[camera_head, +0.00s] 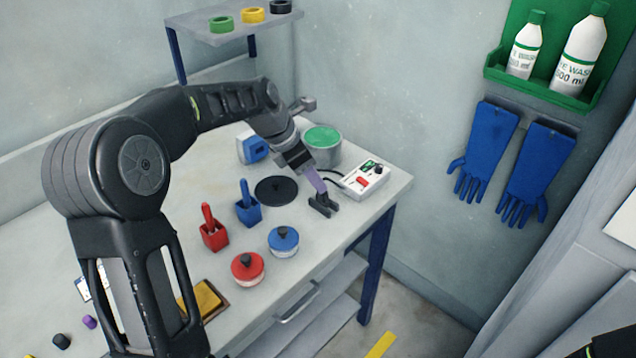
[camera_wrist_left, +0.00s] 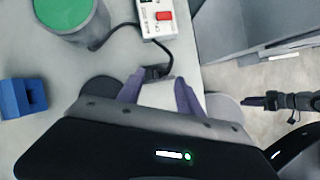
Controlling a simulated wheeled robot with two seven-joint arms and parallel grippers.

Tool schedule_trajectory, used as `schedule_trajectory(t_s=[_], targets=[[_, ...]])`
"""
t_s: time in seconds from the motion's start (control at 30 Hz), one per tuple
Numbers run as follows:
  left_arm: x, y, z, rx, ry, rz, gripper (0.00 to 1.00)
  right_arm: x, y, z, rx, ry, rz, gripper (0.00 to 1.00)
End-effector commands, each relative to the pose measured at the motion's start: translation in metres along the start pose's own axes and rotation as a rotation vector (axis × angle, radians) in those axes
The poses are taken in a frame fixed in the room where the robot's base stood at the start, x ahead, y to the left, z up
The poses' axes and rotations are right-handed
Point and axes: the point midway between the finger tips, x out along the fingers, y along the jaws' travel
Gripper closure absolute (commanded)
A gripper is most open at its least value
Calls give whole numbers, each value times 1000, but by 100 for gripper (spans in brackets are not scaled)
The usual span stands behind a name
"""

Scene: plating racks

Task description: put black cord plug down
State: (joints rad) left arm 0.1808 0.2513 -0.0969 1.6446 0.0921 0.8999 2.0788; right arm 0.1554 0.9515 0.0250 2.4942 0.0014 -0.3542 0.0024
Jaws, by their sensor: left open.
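The black cord plug (camera_head: 322,205) rests on the bench near its right corner. In the left wrist view the plug (camera_wrist_left: 157,72) lies at the fingertips, with its cord curving to the white box. My left gripper (camera_head: 318,186) points down at the plug. In its wrist view the purple fingers (camera_wrist_left: 160,80) are spread apart, and the plug is between or just beyond their tips; contact cannot be made out. My right gripper (camera_wrist_left: 252,101) shows edge-on at the right of the wrist view, over the floor, well away from the plug.
The white box (camera_head: 351,184) with a red switch and the green-topped can (camera_head: 321,148) stand behind the plug. A black disc (camera_head: 276,191), blue and red holders (camera_head: 247,209) (camera_head: 213,234) and two lidded jars (camera_head: 283,241) (camera_head: 247,270) lie to its left. The bench edge is close.

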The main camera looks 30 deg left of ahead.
Motion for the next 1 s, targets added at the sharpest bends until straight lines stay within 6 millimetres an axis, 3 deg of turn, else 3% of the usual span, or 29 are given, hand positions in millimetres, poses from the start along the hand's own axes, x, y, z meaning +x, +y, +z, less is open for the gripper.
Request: schedule_trajectory(t_s=[0.2,0.4,1.0], targets=[[-47,1,0,-1,-3,5,57,3,1,0,-1,1,-1,64],[-78,0,0,1,-1,2,57,4,1,0,-1,1,-2,64],[-86,0,0,0,1,0,57,3,1,-1,-1,1,-2,64]])
